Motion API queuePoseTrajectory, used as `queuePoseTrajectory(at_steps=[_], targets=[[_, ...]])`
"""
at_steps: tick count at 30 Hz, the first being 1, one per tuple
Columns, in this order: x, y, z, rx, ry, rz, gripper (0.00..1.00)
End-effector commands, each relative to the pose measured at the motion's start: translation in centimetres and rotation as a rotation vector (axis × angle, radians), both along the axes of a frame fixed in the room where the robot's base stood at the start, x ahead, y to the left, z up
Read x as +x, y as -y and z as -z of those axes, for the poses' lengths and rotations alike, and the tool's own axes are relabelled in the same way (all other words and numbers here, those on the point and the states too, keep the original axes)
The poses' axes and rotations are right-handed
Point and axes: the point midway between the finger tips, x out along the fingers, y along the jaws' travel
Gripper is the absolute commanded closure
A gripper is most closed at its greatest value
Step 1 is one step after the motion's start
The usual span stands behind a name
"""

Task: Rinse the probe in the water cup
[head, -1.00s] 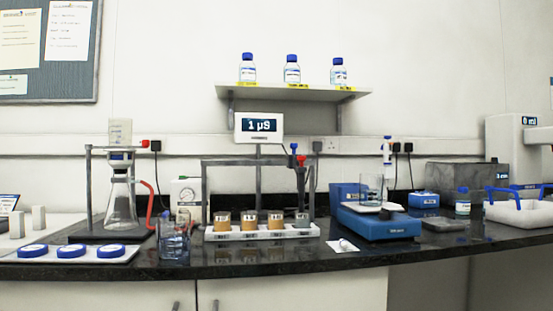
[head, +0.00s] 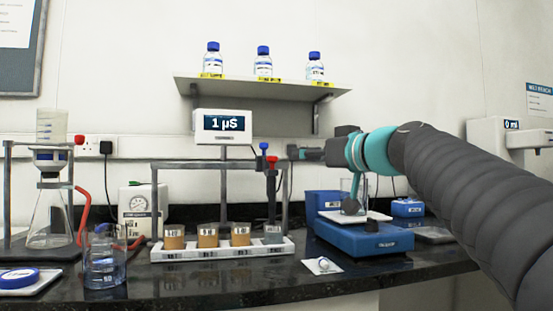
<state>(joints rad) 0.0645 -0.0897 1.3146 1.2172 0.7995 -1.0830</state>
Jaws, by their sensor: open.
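A probe with a red cap and a dark body (head: 271,182) hangs upright at the right end of a grey stand. A blue-capped piece (head: 264,149) stands just behind and left of it. Below the probe is a small grey cup (head: 273,235), at the right end of a white tray (head: 222,250); no label says it is the water cup. I cannot tell whether the probe's tip is inside it. My gripper (head: 296,153) is open and empty, pointing left, slightly above and right of the red cap, apart from it in the picture.
Three brown-filled cups (head: 207,236) share the tray. The grey stand's bar (head: 210,165) spans above them. A blue balance (head: 365,240) with a beaker stands right, under my arm. A glass beaker (head: 105,262) stands left. A shelf (head: 262,91) with bottles is above.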

Motion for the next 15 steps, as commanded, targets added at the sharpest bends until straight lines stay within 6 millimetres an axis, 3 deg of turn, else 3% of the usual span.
queuePoseTrajectory(at_steps=[15], targets=[[7.2, -5.8, -0.2, -0.001, -0.004, -0.001, 0.49]])
